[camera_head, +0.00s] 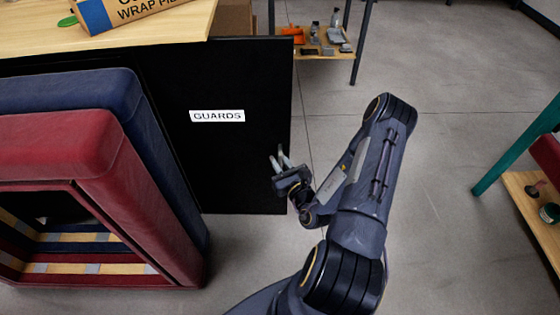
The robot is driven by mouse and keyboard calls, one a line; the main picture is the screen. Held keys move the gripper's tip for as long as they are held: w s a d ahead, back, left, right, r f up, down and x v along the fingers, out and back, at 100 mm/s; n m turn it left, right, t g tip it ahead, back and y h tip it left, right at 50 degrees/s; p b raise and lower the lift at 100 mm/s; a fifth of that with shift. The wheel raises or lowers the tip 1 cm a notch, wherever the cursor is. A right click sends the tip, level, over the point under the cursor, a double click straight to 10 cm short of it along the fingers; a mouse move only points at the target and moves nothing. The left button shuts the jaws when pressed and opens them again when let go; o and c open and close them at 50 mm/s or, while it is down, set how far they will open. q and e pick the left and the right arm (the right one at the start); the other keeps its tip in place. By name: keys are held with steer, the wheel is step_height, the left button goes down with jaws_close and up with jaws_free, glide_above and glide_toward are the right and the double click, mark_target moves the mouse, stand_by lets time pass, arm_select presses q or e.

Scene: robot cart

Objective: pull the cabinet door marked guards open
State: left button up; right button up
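The cabinet door marked GUARDS (240,165) is a flat black panel left of centre, below and to the right of the wooden top. Its white label (217,116) faces me. I cannot tell whether the door stands ajar, and I make out no handle. My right gripper (278,155) is in front of the door's right edge, its two fingers apart and pointing up and away. Nothing shows between the fingers. Whether they touch the door is unclear. My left gripper is out of view.
Red (75,140) and blue (85,90) padded pieces stand in front of the door's left part. A cardboard box (130,12) lies on the wooden top (60,45). A low shelf (325,52) with small items stands behind. A green-legged rack (515,150) is at right. Grey floor is clear between.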

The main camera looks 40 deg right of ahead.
steer(key=shift+s, duration=0.1)
steer(key=v, duration=0.7)
steer(key=shift+s+p, duration=0.35)
steer(key=shift+p, duration=0.05)
